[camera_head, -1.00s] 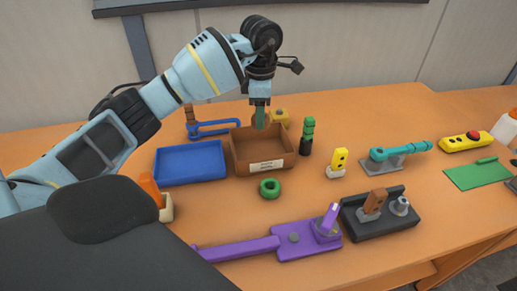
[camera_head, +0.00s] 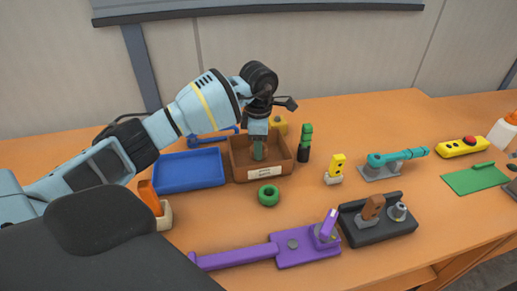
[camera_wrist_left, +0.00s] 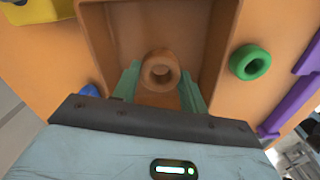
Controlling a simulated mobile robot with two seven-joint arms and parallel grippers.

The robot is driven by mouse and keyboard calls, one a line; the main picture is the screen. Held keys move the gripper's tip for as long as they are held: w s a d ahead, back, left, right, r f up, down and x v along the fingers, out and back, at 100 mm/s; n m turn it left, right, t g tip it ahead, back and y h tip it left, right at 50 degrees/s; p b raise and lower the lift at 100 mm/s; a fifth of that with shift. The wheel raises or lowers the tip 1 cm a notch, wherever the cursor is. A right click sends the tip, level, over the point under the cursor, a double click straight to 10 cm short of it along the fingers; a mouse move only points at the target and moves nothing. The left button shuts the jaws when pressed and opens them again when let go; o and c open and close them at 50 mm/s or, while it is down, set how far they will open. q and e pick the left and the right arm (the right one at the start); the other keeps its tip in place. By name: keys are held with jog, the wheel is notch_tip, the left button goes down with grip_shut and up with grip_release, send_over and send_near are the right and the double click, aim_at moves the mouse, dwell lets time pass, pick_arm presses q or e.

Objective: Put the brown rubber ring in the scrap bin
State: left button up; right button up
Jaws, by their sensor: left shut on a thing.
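The brown rubber ring (camera_wrist_left: 160,87) sits between the green fingers of my left gripper (camera_wrist_left: 160,80) in the left wrist view. My left gripper (camera_head: 258,153) is shut on it and points down inside the walls of the brown bin. The brown bin (camera_head: 238,173), with a white label on its front, stands at the back of the table; its wall also shows in the left wrist view (camera_wrist_left: 95,28). The ring is hidden in the head view. I cannot tell whether it touches the bin floor. My right gripper is not in view.
An empty blue tray (camera_head: 190,172) stands left of the bin. A green ring (camera_head: 269,201) lies in front of it. A green-and-black bottle-like item (camera_head: 305,140) stands close on the right, and a yellow block (camera_head: 279,125) behind. A purple fixture (camera_head: 300,252) lies nearer the front.

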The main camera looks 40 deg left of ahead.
pick_arm(q)
jog(key=shift+f, duration=0.95)
jog(key=shift+f, duration=0.15)
jog(key=o, duration=1)
notch_tip(320, 180, up, 12)
jog(key=shift+r, duration=0.15)
